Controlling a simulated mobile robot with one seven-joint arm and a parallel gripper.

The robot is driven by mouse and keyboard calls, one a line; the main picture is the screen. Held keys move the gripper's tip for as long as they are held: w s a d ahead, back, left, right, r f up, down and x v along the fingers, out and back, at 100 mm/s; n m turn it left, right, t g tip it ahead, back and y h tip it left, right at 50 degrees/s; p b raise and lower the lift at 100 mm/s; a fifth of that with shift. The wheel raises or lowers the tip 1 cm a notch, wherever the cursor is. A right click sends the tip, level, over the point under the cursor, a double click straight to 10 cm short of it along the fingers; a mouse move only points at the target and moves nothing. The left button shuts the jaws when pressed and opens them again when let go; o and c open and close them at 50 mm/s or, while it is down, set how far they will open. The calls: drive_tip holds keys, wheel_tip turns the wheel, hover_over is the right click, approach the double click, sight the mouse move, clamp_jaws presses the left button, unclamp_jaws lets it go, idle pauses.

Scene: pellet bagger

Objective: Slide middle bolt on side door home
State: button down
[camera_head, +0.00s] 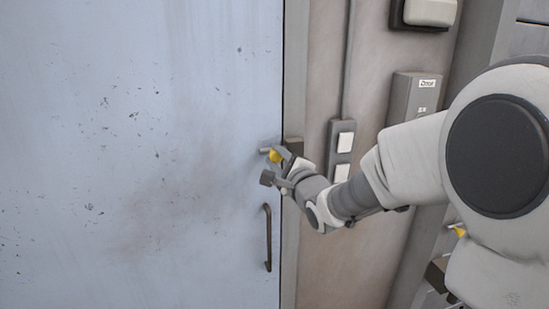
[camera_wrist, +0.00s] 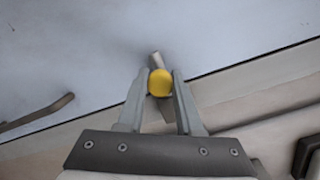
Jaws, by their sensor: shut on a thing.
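The side door (camera_head: 140,150) is a large pale blue-grey panel that fills the left of the head view. A bolt with a yellow knob (camera_head: 274,156) sits near the door's right edge, above the door handle. My gripper (camera_head: 272,166) reaches it from the right. In the wrist view the yellow knob (camera_wrist: 160,83) lies between the fingertips of my gripper (camera_wrist: 160,88), which is shut on it. A short grey rod end (camera_wrist: 155,60) shows just beyond the knob.
A dark bar handle (camera_head: 267,237) stands on the door below my gripper. A switch box with two pale buttons (camera_head: 341,148) and a grey labelled box (camera_head: 414,96) are on the wall to the right. Another yellow knob (camera_head: 459,231) shows at lower right.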

drive_tip(key=c, duration=0.7)
unclamp_jaws()
drive_tip(key=shift+w+d, duration=0.15)
drive_tip(key=shift+d, duration=0.2)
drive_tip(key=shift+o, duration=0.7)
drive_tip(key=shift+a, duration=0.1)
drive_tip(key=b+v, duration=0.5)
drive_tip(key=v, duration=1.2)
drive_tip(key=shift+s, duration=0.25)
